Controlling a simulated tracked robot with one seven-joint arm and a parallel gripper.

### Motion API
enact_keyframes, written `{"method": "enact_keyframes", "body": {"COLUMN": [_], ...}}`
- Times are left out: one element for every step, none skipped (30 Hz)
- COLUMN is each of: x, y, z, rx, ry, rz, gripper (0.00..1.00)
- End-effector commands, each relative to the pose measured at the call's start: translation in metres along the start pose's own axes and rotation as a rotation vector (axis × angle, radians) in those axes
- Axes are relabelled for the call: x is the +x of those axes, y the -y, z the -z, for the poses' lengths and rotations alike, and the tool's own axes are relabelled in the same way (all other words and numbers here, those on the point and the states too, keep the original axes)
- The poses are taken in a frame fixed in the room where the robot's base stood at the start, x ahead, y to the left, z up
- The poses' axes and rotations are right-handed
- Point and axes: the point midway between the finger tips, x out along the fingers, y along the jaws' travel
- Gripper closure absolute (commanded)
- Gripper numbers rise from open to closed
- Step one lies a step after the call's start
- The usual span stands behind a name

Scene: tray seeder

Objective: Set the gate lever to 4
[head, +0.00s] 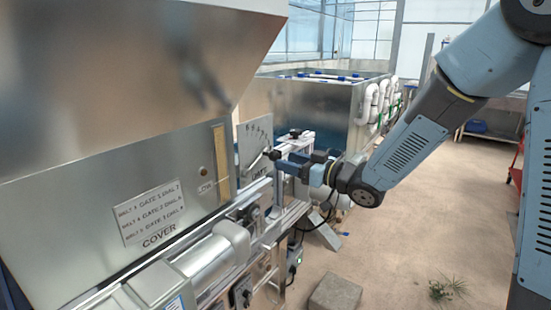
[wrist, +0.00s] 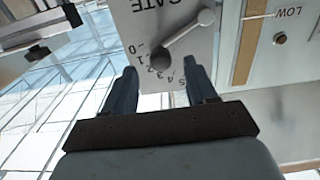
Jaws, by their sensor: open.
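The gate lever (wrist: 183,37) is a thin metal bar on a pale plate (wrist: 125,18) marked GATE with an arc of digits. One end has a dark round knob (wrist: 160,59), the other a grey round end. The knob is near the low digits; the exact reading is unclear. In the head view the plate (head: 244,150) stands beside the hopper, and the lever (head: 262,162) slants up to the right. My gripper (wrist: 160,78) is open and empty. The knob shows between its fingertips, seemingly just ahead of them. In the head view my gripper (head: 279,164) is close to the knob.
A metal frame and rollers (head: 215,250) run below. A metal tank (head: 315,105) stands behind. A grey block (head: 335,294) lies on the open floor at right.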

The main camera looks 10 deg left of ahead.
Motion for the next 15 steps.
{"method": "enact_keyframes", "body": {"x": [0.009, 0.015, 0.021, 0.025, 0.030, 0.035, 0.039, 0.042, 0.045, 0.048, 0.050, 0.052, 0.054, 0.055, 0.056], "y": [0.001, 0.001, 0.000, 0.001, 0.001, 0.001, 0.000, 0.000, 0.000, 0.000, 0.000, 0.000, 0.000, 0.000, 0.000], "z": [-0.001, -0.001, 0.000, 0.000, 0.000, 0.000, 0.000, -0.001, -0.001, 0.000, 0.000, 0.000, 0.000, 0.000, 0.000], "rx": [0.001, 0.001, 0.001, 0.001, 0.002, 0.002, 0.001, 0.001, 0.001, 0.001, 0.001, 0.000, 0.000, 0.000, 0.000], "ry": [0.000, 0.001, 0.000, 0.000, 0.000, 0.000, 0.000, 0.000, 0.000, 0.000, 0.000, 0.000, 0.000, 0.000, 0.001], "rz": [0.002, 0.002, 0.002, 0.002, 0.002, 0.001, 0.001, 0.001, 0.001, 0.001, 0.001, 0.000, 0.000, -0.001, -0.001], "gripper": [0.43, 0.43, 0.43, 0.43, 0.43, 0.43, 0.43, 0.43, 0.43, 0.43, 0.43, 0.43, 0.43, 0.43, 0.43]}}
